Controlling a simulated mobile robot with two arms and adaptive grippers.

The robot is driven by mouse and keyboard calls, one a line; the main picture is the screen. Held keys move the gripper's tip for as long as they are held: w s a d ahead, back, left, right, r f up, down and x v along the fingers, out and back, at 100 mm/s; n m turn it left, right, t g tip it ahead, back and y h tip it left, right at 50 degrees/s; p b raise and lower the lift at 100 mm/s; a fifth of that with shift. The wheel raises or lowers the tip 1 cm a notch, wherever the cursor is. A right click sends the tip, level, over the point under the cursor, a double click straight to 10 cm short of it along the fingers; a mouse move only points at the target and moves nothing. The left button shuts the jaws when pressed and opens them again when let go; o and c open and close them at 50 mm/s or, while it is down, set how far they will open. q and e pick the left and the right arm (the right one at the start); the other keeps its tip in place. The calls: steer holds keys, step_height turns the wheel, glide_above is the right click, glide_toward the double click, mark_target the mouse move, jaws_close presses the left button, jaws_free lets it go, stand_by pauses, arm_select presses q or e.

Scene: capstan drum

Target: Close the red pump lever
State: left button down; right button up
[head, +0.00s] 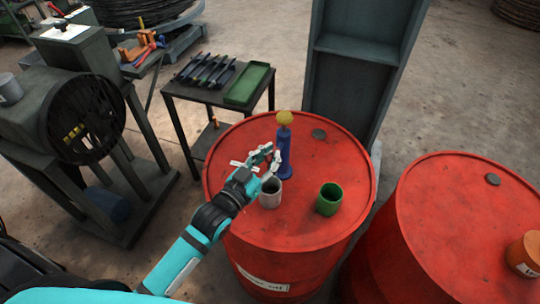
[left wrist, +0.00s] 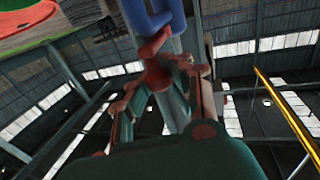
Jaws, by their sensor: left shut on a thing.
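A blue hand pump (head: 284,157) with a yellow ball on top stands upright on the red drum (head: 335,165). My left gripper (head: 268,158) is at the pump's left side, above a pale cup. In the left wrist view my left gripper (left wrist: 158,78) has its fingers closed together on the red pump lever (left wrist: 152,46), just in front of the blue pump body (left wrist: 153,16). In the head view the lever is mostly hidden by the fingers, so its angle is hard to tell. My right gripper is in neither view.
A pale cup (head: 270,194) and a green cup (head: 329,199) stand on the drum near the pump. A second red drum (head: 450,215) is at the right. A dark table (head: 205,93) with a green tray (head: 249,83) and a tall grey cabinet (head: 345,85) stand behind.

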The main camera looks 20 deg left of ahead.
arm_select(q)
steer(key=shift+f, duration=0.15)
steer(key=shift+h, duration=0.3)
steer(key=shift+a+f+m+g+h+b, duration=0.1)
steer(key=shift+a+m+g+h+b, duration=0.15)
steer(key=shift+m+h+b, duration=0.2)
steer(key=shift+a+f+m+g+h+b, duration=0.1)
steer(key=shift+m+g+h+b, duration=0.15)
steer(key=shift+m+h+b, duration=0.2)
steer(key=w+a+m+g+h+b, duration=0.2)
steer(key=m+g+h+b, duration=0.2)
steer(key=m+g+b, duration=0.4)
steer(key=w+a+m+g+h+b, duration=0.2)
steer(key=m+g+h+b, duration=0.3)
steer(key=g, duration=0.8)
steer(key=w+m+b, duration=0.1)
steer(key=m+b, duration=0.2)
steer(key=b, duration=0.2)
steer(key=shift+w+a+r+h, duration=0.2)
steer(key=shift+a+r+h, duration=0.1)
steer(key=shift+r, duration=0.1)
steer(key=shift+r, duration=0.1)
